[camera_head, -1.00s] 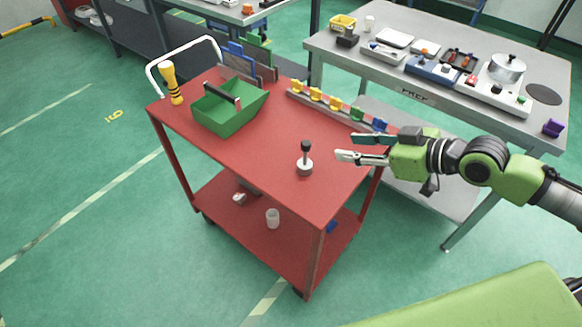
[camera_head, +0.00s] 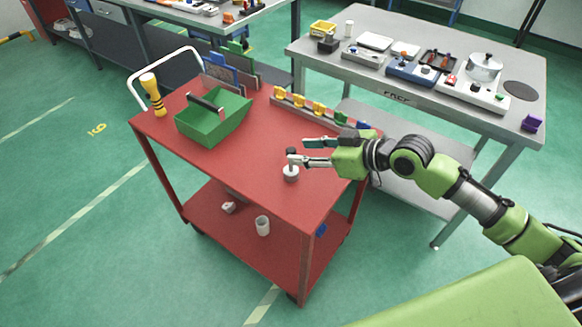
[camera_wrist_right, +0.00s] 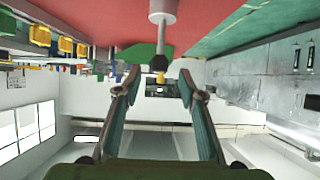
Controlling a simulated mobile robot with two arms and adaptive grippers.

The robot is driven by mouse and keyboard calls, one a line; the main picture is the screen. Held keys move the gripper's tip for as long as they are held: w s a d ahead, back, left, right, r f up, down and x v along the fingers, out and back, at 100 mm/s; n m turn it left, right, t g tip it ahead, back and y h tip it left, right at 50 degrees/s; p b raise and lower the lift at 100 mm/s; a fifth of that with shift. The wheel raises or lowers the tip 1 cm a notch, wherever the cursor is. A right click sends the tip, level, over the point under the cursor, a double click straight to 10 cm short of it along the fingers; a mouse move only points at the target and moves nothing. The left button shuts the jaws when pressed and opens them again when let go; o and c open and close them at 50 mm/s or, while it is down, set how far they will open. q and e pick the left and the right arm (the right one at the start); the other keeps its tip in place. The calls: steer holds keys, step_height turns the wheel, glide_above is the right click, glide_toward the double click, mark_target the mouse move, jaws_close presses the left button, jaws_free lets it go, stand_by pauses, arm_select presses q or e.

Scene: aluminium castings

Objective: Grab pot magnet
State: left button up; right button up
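The pot magnet (camera_head: 291,174) stands upright on the red cart top, near its right front edge. It is a grey disc with a thin stem and a dark knob. My right gripper (camera_head: 298,151) is open, its fingers at the height of the knob. In the head view the lower finger overlaps the handle. In the right wrist view the pot magnet (camera_wrist_right: 163,12) shows at the top centre, its stem pointing down in line with the gap between the open fingers (camera_wrist_right: 158,80). Contact cannot be told. My left gripper is out of view.
The red cart (camera_head: 245,165) also holds a green tote (camera_head: 225,128), a yellow-and-black tool (camera_head: 153,95) and a rail with coloured pieces (camera_head: 318,108). A grey table (camera_head: 425,45) with devices stands behind on the right. The cart top around the magnet is clear.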

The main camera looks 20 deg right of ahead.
mark_target(293, 150)
steer(key=shift+w+a+f, duration=0.1)
steer(key=shift+w+a, duration=0.2)
steer(key=shift+w, duration=0.05)
steer(key=p+x, duration=0.1)
steer(key=x, duration=0.3)
steer(key=shift+w+f, duration=0.1)
steer(key=shift+w, duration=0.05)
steer(key=shift+d, duration=0.1)
steer(key=shift+c, duration=0.4)
jaws_close()
